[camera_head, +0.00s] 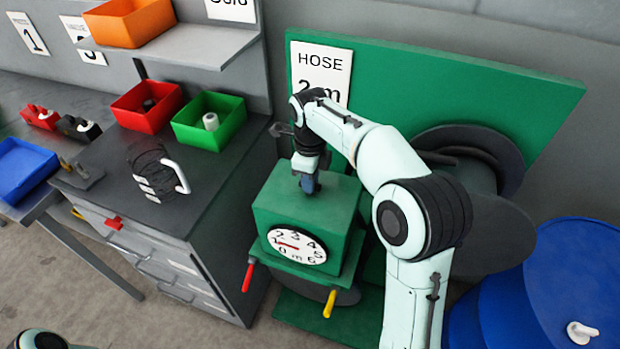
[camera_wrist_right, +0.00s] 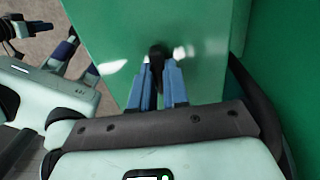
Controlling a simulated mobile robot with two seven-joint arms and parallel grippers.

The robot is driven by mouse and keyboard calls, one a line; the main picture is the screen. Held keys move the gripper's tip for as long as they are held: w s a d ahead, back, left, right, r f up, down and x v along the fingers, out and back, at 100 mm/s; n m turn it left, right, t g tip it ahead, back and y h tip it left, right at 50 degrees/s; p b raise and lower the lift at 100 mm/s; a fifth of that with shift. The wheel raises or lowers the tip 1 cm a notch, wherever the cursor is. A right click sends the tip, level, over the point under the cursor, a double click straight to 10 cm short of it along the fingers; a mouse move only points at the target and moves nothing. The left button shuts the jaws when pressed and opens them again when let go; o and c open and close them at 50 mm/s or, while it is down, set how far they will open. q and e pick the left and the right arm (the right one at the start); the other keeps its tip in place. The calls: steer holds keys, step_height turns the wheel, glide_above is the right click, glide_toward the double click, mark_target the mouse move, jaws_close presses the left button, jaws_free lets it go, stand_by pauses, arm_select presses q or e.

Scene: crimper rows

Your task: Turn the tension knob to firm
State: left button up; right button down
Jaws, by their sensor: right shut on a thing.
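The green hose machine (camera_head: 305,215) stands in the middle of the head view, with a white dial (camera_head: 297,246) on its front numbered up to 6 and a red needle. My right gripper (camera_head: 309,184) reaches down onto the box's top. In the right wrist view its blue fingers (camera_wrist_right: 160,72) are closed around a small dark knob (camera_wrist_right: 157,52) on the green top. The knob is hidden by the gripper in the head view, and no setting marks are readable. My left gripper (camera_wrist_right: 78,60) shows at the wrist view's left edge, its fingers apart and empty.
A red lever (camera_head: 247,277) and a yellow lever (camera_head: 329,303) stick out below the dial. A green panel with a HOSE sign (camera_head: 320,66) stands behind. Left is a grey cabinet with a red bin (camera_head: 147,107) and a green bin (camera_head: 209,121). Blue drums (camera_head: 570,280) stand right.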

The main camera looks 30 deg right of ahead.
steer(key=c, duration=1.1)
jaws_free()
steer(key=shift+r, duration=0.1)
step_height(320, 180, up, 13)
steer(key=shift+r, duration=0.1)
